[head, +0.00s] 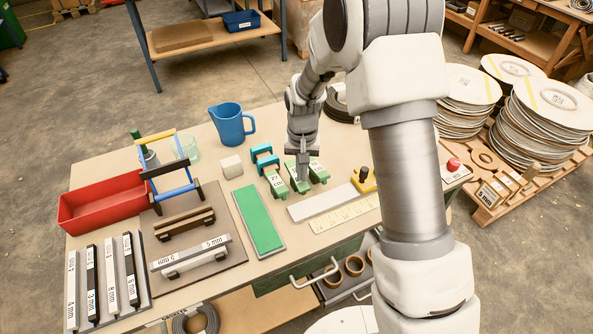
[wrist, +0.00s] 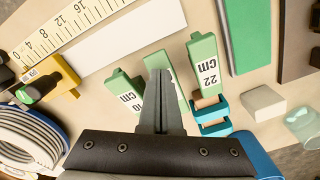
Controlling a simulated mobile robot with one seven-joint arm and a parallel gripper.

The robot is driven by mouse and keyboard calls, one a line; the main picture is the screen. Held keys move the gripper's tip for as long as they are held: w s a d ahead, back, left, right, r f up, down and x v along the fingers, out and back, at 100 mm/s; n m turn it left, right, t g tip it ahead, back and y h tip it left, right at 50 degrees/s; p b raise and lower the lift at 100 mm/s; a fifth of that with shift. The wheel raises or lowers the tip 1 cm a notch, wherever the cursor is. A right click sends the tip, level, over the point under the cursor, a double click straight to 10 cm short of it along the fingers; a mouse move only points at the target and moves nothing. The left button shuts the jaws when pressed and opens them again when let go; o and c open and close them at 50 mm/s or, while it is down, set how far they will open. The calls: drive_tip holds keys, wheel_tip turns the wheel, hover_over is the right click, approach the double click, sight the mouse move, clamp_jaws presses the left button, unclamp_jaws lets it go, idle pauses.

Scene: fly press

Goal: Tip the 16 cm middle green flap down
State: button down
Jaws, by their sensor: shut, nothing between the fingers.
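Three green flaps stand side by side on the table. The middle flap (head: 294,180) is partly covered by my gripper (head: 303,178) in the head view. In the wrist view the middle flap (wrist: 157,61) lies behind my fingers (wrist: 160,76), and its label is hidden. My gripper is shut and empty, pointing down at the middle flap; I cannot tell if it touches. The flap marked 22 cm (wrist: 205,62) is to the right in the wrist view, and the one marked 10 cm (wrist: 122,88) to the left.
A teal frame (head: 264,158) adjoins the flaps. A blue jug (head: 229,124) and a pale block (head: 231,166) stand behind left. A green pad (head: 258,220), a white strip (head: 322,202), a ruler (head: 345,213) and a yellow piece (head: 364,182) lie in front and to the right.

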wheel_tip(320, 180, up, 6)
drive_tip(key=p, duration=0.3)
drive_tip(key=shift+r+p, duration=0.2)
drive_tip(key=shift+p, duration=0.2)
drive_tip(key=s+d+r+t, duration=0.1)
drive_tip(key=s+d+r, duration=0.25)
drive_tip(key=r, duration=0.55)
drive_tip(key=s+d+r+t, duration=0.2)
drive_tip(key=s+r, duration=0.3)
drive_tip(key=r, duration=0.4)
drive_tip(key=s+d+r+t, duration=0.1)
drive_tip(key=s+d+r, duration=0.1)
drive_tip(key=s, duration=0.6)
drive_tip(key=s+d+r+n+t, duration=0.1)
drive_tip(key=s+r, duration=0.3)
drive_tip(key=s, duration=0.4)
drive_tip(key=shift+d+r+t, duration=0.3)
drive_tip(key=shift+d, duration=0.4)
drive_tip(key=shift+d, duration=0.15)
